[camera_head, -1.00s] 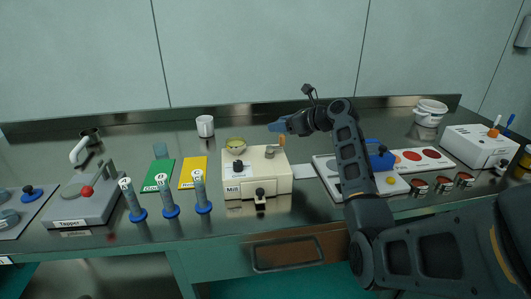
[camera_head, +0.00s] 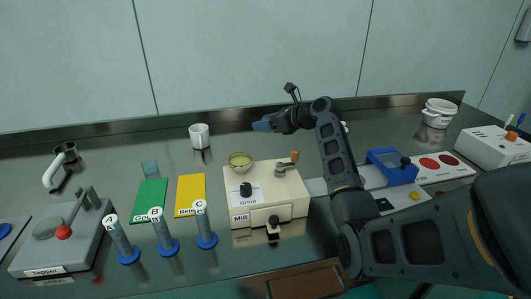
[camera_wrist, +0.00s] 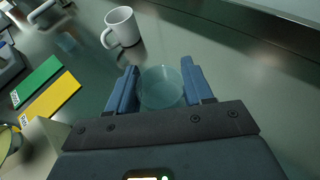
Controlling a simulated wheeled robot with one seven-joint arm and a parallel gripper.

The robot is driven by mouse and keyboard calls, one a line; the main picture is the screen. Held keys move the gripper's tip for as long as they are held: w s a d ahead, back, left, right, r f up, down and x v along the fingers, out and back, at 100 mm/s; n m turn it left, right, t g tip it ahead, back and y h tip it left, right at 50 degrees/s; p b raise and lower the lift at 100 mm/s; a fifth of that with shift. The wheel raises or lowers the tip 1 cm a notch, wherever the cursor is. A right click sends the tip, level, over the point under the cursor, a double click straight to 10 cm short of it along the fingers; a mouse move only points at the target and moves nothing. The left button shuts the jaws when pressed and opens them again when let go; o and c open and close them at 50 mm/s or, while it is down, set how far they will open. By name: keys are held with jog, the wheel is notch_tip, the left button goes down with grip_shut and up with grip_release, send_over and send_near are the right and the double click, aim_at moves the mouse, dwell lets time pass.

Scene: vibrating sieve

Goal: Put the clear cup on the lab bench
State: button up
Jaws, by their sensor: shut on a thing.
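My gripper (camera_head: 262,125) is above the lab bench (camera_head: 105,160), behind the mill in the head view. In the wrist view its two blue fingers (camera_wrist: 162,90) are shut on a clear, round cup (camera_wrist: 161,87), which shows the bench through it. The held cup cannot be made out in the head view. Whether it touches the bench is hard to tell.
A white mug (camera_head: 199,137) and a small bluish clear block or container (camera_head: 150,168) stand nearby, beside green (camera_head: 150,200) and yellow (camera_head: 190,190) mats.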

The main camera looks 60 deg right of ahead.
aim_at(266, 152)
notch_tip(266, 152, down, 8)
jog(key=shift+f, duration=0.1)
dwell(0.4)
jog(key=shift+f, duration=0.1)
jog(key=o, duration=1)
jog(key=shift+s+r, duration=0.15)
jog(key=shift+r, duration=0.05)
jog(key=v, duration=1.1)
jog(key=shift+s, duration=0.4)
jog(key=shift+r, duration=0.1)
